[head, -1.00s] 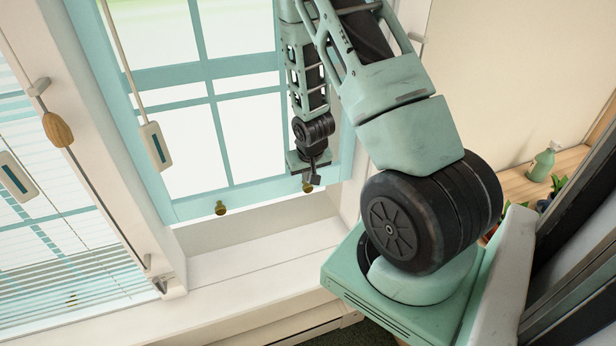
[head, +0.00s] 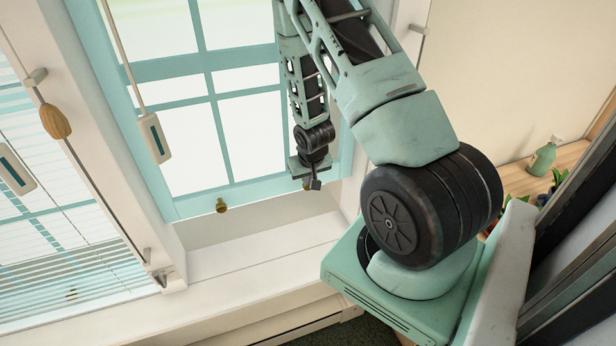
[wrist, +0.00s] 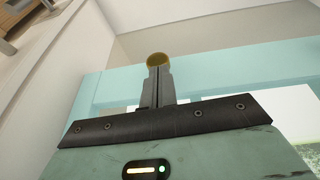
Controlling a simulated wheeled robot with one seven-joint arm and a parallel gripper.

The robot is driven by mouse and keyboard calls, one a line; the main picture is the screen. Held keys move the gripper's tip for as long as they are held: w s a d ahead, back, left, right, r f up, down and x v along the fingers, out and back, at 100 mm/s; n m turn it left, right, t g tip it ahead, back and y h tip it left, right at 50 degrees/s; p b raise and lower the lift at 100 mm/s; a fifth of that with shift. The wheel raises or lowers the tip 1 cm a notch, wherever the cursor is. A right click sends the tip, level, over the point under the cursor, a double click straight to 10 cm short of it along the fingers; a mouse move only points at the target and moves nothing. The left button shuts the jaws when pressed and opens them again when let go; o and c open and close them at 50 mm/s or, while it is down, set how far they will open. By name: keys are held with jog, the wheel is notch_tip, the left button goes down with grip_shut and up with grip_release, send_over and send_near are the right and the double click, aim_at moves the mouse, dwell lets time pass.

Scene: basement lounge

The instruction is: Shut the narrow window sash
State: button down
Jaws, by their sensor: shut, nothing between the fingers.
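The teal narrow window sash (head: 262,190) stands in the white frame at the centre of the head view. Its bottom rail sits above the white sill (head: 250,258), with a pale band between them. A brass knob (head: 222,205) is on the rail's left, and a second one (head: 306,187) is on its right, partly hidden by my gripper (head: 316,184). My gripper is shut and empty. In the wrist view its fingertips (wrist: 158,70) meet or nearly meet a brass knob (wrist: 157,59); contact is unclear. The teal rail (wrist: 115,88) shows behind the fingers.
A second window with blinds (head: 60,270) is at the left, beyond a white post. A wooden cord pull (head: 55,121) and a pale cord handle (head: 153,138) hang nearby. A green spray bottle (head: 543,157) stands on a wooden surface at the right.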

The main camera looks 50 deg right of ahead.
notch_tip(320, 180, down, 22)
jog(key=b, duration=1.6)
jog(key=shift+f, duration=0.1)
jog(key=shift+s+a+f, duration=0.1)
jog(key=shift+s, duration=0.05)
